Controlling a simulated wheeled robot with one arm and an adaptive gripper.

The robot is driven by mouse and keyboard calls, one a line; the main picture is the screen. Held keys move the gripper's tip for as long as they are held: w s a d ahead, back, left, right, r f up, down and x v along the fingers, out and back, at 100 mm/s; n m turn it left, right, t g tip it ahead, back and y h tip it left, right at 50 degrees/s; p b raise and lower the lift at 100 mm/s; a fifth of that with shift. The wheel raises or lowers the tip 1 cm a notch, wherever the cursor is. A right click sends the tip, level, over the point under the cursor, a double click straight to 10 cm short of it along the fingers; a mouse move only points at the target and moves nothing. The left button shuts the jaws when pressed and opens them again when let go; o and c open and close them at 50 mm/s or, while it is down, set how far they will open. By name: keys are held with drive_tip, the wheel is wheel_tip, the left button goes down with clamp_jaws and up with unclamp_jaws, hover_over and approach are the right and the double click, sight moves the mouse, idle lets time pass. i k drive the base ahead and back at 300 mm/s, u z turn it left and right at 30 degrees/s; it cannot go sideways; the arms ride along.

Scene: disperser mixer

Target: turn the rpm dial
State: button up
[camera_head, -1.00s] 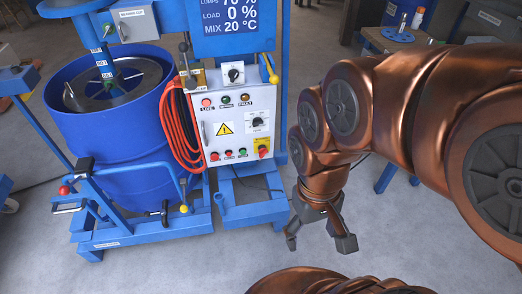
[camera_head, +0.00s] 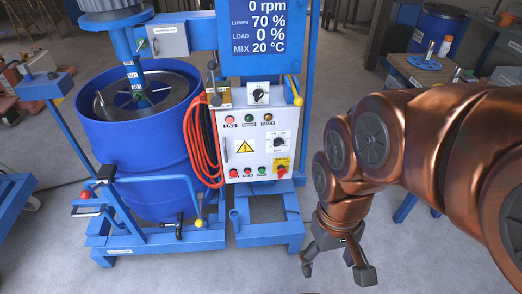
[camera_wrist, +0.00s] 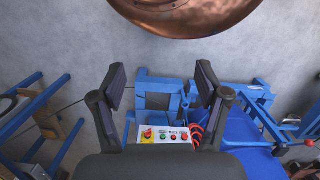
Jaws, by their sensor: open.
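The white control panel (camera_head: 238,168) of the blue mixer stands left of my gripper in the head view. A black dial on a white scale plate (camera_head: 280,142) is at its right side, and another black knob (camera_head: 258,96) sits on a small box above it. Their labels are too small to read, so I cannot tell which is the rpm dial. The screen (camera_head: 252,30) reads 0 rpm. My gripper (camera_head: 336,270) is open and empty, hanging low to the right of the panel, apart from it. In the wrist view my gripper (camera_wrist: 161,84) shows spread fingers, with the panel's lower edge (camera_wrist: 165,135) beyond.
A red cable coil (camera_head: 204,145) hangs on the panel's left side. A blue drum (camera_head: 150,150) stands left of it. A yellow-knobbed lever (camera_head: 297,100) rises at the panel's upper right. A workbench (camera_head: 425,75) is at the back right. Floor around my gripper is clear.

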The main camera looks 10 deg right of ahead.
sight(278, 141)
drive_tip(key=k, duration=1.2)
drive_tip(key=u, duration=0.25)
drive_tip(key=i, duration=0.8)
drive_tip(key=u, duration=0.75)
